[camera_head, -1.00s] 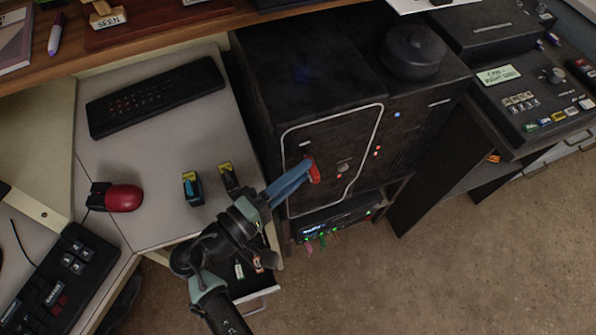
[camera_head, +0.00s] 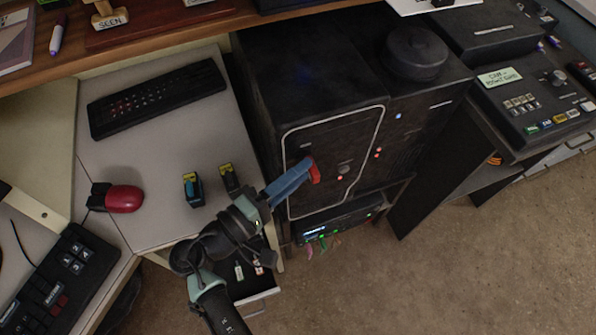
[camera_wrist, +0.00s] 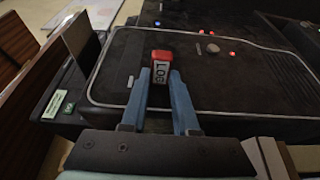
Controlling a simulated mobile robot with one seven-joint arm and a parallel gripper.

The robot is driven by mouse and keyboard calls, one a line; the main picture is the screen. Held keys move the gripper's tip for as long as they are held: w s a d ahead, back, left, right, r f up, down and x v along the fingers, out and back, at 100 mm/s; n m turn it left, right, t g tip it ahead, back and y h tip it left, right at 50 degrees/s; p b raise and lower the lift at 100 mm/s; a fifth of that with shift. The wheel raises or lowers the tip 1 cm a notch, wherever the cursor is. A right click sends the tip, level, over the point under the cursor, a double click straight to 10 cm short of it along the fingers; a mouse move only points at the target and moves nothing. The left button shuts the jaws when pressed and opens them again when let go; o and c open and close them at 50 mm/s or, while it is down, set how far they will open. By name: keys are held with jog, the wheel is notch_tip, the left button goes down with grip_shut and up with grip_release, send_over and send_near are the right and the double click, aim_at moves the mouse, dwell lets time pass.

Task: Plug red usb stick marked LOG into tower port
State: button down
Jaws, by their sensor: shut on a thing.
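In the head view the red stick (camera_head: 314,172) is at the front panel of the black tower (camera_head: 300,75). My gripper (camera_head: 303,172) is shut on it. The stick's far end is against or very close to the panel; I cannot tell whether it is inside a port. The port itself is hidden behind the stick and fingers.
Two small yellow-topped blocks (camera_head: 193,189) stand on the grey desk near my arm, beside a red mouse (camera_head: 124,198). An open drawer (camera_head: 250,285) lies below my wrist. A device with green lights (camera_head: 336,222) sits under the tower. Open floor is at right.

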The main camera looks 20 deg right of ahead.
jog(key=c, duration=0.6)
grip_release()
jog(key=shift+w, duration=0.15)
jog(key=v, duration=1.3)
jog(key=shift+b, duration=0.35)
